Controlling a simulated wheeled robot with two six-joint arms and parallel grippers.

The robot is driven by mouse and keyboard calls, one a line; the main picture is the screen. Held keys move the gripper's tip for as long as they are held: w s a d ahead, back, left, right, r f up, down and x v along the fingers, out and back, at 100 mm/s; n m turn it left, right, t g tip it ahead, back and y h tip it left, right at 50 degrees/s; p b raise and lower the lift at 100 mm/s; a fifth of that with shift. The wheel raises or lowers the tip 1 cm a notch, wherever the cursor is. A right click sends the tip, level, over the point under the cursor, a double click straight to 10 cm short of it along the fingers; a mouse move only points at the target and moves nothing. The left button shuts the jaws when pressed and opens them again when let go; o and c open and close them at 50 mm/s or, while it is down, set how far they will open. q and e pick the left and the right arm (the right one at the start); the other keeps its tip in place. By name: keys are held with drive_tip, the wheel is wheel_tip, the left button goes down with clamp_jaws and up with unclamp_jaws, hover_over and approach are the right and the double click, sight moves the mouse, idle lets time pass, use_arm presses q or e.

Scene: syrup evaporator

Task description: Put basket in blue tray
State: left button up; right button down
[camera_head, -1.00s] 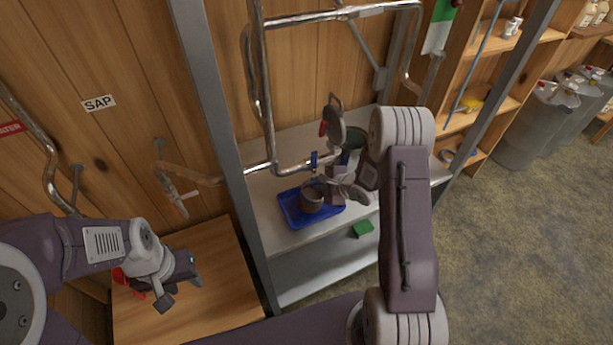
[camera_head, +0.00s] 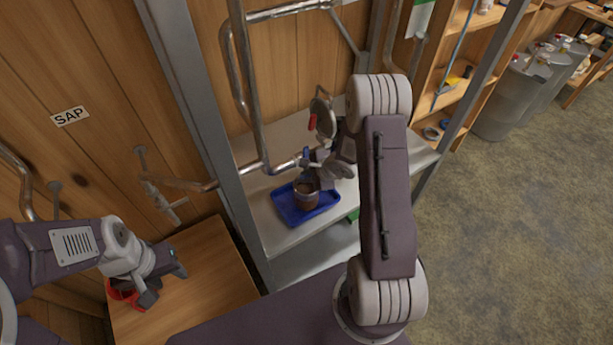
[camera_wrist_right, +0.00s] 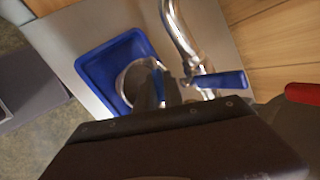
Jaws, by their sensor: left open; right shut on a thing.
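The basket (camera_head: 306,196), a small round brownish container with a metal rim, appears upright within the blue tray (camera_head: 327,203) on the metal shelf. Whether its bottom touches the tray cannot be told. In the right wrist view the basket (camera_wrist_right: 130,82) is partly hidden behind the gripper, over the blue tray (camera_wrist_right: 92,66). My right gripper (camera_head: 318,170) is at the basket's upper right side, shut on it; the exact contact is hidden. My left gripper (camera_head: 168,283) is open and empty above the wooden table, in front of a red object (camera_head: 118,292).
A metal pipe with a blue-handled valve (camera_wrist_right: 222,80) ends close beside the basket and my right gripper. A round item with a red handle (camera_head: 321,115) is behind the gripper. A steel post (camera_head: 200,110) stands left of the tray. The wooden table (camera_head: 200,300) is mostly clear.

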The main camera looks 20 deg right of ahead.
drive_tip(key=c, duration=1.5)
unclamp_jaws()
drive_tip(key=shift+w+a+f, duration=0.15)
drive_tip(key=shift+w+f, duration=0.2)
drive_tip(key=shift+w, duration=0.25)
drive_tip(key=shift+o, duration=0.2)
drive_tip(key=shift+s+r, duration=0.35)
drive_tip(key=shift+s, duration=0.2)
drive_tip(key=shift+d+r, duration=0.2)
drive_tip(key=shift+r, duration=0.1)
drive_tip(key=s+d+r+n+g+h+p, duration=0.1)
drive_tip(key=s+d+r+n+h+p, duration=0.25)
drive_tip(key=s+r+n, duration=0.6)
use_arm(q)
drive_tip(key=r, duration=0.3)
drive_tip(key=shift+w+a+r, duration=0.1)
drive_tip(key=shift+w+r, duration=0.2)
drive_tip(key=shift+r, duration=0.1)
use_arm(e)
drive_tip(key=s+a+r+n+g+y, duration=0.1)
drive_tip(key=s+a+r+n+g, duration=0.3)
drive_tip(key=s+a+n, duration=0.6)
drive_tip(key=shift+s+a+r+g, duration=0.2)
drive_tip(key=shift+a+r+g, duration=0.05)
drive_tip(key=shift+a+g, duration=0.15)
use_arm(q)
drive_tip(key=shift+f, duration=0.1)
use_arm(e)
drive_tip(key=shift+f, duration=0.1)
